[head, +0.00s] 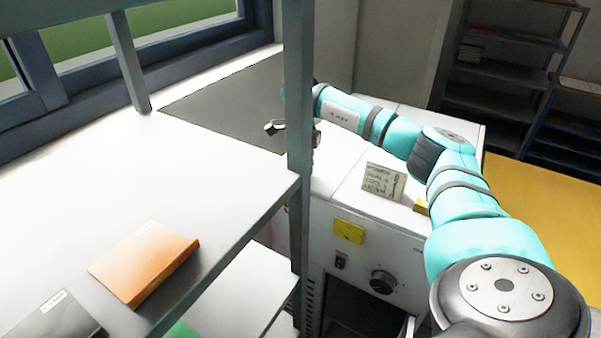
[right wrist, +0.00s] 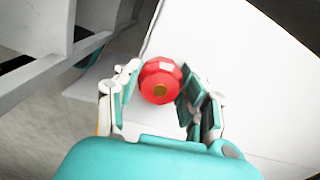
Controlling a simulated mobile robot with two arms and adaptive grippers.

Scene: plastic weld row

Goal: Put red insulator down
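The red insulator (right wrist: 160,82) shows in the right wrist view, a round red body with a brownish centre facing the camera. It sits between the fingertips of my right gripper (right wrist: 160,92), which look closed against it on both sides. It overlaps the edge of a white surface (right wrist: 230,70) in that view; I cannot tell how high above it. In the head view my right arm reaches in from the right, and part of the right gripper (head: 275,127) shows beside a grey shelf post. The insulator cannot be made out there. My left gripper is not in view.
The grey shelf post (head: 300,150) stands in front of the right gripper. A white shelf (head: 130,185) at left holds an orange box (head: 143,262) and a dark box (head: 55,318). A white machine (head: 385,245) with a knob and a sign (head: 383,182) stands under my right arm.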

